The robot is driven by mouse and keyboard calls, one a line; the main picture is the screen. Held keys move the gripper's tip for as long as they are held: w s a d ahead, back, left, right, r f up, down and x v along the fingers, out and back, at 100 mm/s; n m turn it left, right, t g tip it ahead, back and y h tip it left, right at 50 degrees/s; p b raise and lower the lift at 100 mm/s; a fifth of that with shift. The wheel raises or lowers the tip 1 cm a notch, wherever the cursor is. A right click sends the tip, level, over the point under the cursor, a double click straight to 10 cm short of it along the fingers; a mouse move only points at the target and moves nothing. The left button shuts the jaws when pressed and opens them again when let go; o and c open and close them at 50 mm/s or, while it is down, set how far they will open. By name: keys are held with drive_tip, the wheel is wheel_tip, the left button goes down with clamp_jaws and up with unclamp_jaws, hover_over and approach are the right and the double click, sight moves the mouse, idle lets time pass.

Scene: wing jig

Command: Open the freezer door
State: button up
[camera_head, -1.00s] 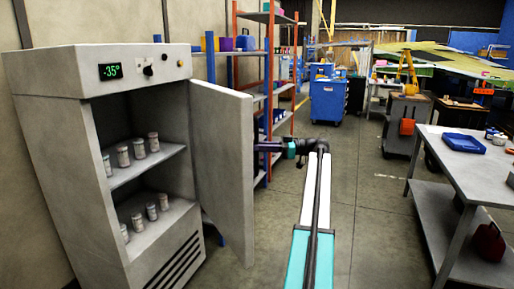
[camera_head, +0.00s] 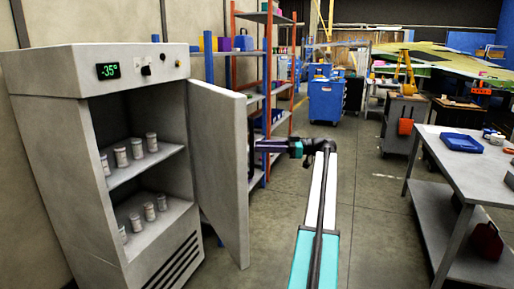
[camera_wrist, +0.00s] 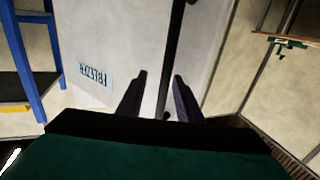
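The grey freezer (camera_head: 55,140) stands at the left in the head view, its display reading -35°. Its door (camera_head: 218,160) stands wide open, swung out to the right, showing two shelves of white jars (camera_head: 136,149). My gripper (camera_wrist: 160,75) is at the outer face of the door. In the wrist view its two fingers are apart, with a dark vertical bar, seemingly the door handle (camera_wrist: 177,35), between or just beyond their tips. I cannot tell whether they touch it. In the head view the fingertips are partly hidden by the door edge.
A rack with orange and blue posts (camera_head: 268,100) stands close behind the door. A grey table (camera_head: 470,170) with a blue tray (camera_head: 461,142) is at the right. Open floor (camera_head: 375,215) lies between my arm and the table. Blue carts stand farther back.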

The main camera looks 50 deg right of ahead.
drive_tip(key=v, duration=1)
drive_tip(key=shift+b, duration=0.3)
drive_tip(key=shift+d, duration=0.1)
